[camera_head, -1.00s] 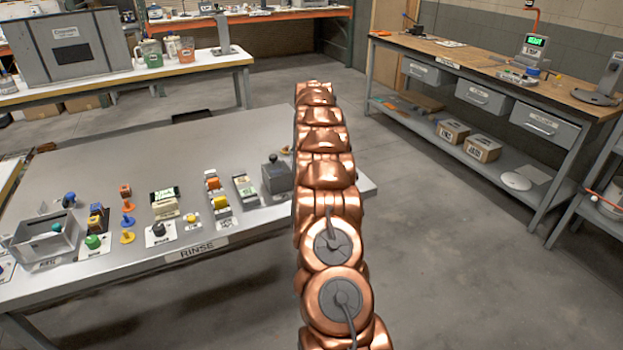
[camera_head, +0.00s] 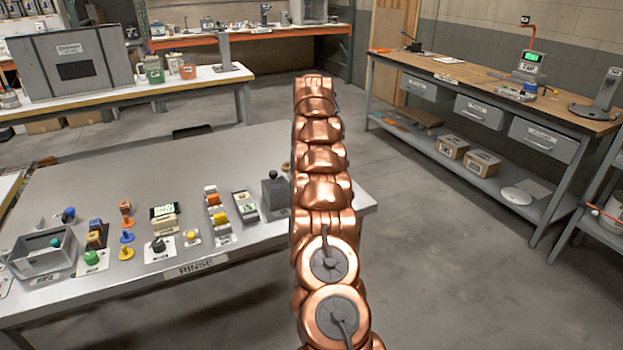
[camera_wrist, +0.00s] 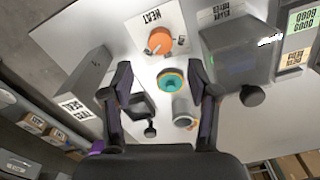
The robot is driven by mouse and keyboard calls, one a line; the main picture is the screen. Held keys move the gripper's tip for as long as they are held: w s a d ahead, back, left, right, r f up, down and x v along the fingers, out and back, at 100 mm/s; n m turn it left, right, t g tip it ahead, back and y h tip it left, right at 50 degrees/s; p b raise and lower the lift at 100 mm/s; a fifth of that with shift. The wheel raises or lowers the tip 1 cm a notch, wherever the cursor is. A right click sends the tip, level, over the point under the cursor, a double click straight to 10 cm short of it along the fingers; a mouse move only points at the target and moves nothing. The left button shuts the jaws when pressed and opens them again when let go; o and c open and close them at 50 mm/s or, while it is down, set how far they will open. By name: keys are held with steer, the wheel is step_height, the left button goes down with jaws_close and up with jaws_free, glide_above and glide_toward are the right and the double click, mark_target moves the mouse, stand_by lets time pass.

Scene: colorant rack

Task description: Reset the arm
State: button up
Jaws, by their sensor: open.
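My copper arm (camera_head: 322,185) stretches forward over the right part of the grey metal table in the head view, and its gripper cannot be made out there. In the wrist view my gripper (camera_wrist: 160,72) is open, with its two dark fingers apart and nothing held between them. Beyond the fingers are a teal ring-shaped piece (camera_wrist: 172,80) and a grey cylinder (camera_wrist: 183,110). An orange knob (camera_wrist: 159,41) on a card marked HEAT lies farther off, apart from the fingers.
The table (camera_head: 130,175) holds a grey bin (camera_head: 45,258), several coloured knobs and a dark grey box (camera_head: 275,192). In the wrist view a grey box (camera_wrist: 238,55) stands close to the right finger. Open floor (camera_head: 430,240) separates this table from the wooden bench (camera_head: 470,75).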

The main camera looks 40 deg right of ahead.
stand_by(0.6)
steer(key=s+a+r+n+p, duration=0.15)
steer(key=a+r, duration=0.25)
steer(key=a, duration=0.5)
steer(key=s+a+r+n, duration=0.1)
steer(key=s+a+r, duration=0.25)
steer(key=a, duration=0.65)
steer(key=s+a+r+n+p, duration=0.1)
steer(key=s+a+r+n, duration=0.1)
steer(key=a+r, duration=0.5)
steer(key=s+a+f+n+p, duration=0.1)
steer(key=s+a+f, duration=0.1)
steer(key=s+a, duration=0.4)
steer(key=s+a+f+n+g+p, duration=0.1)
steer(key=s+a, duration=0.5)
steer(key=s, duration=0.9)
steer(key=s+a+f+n+p, duration=0.1)
steer(key=s+a+f, duration=0.2)
steer(key=s+a, duration=0.3)
steer(key=s, duration=0.5)
steer(key=shift+f+g, duration=0.2)
steer(key=shift+g, duration=0.2)
steer(key=shift+d, duration=0.15)
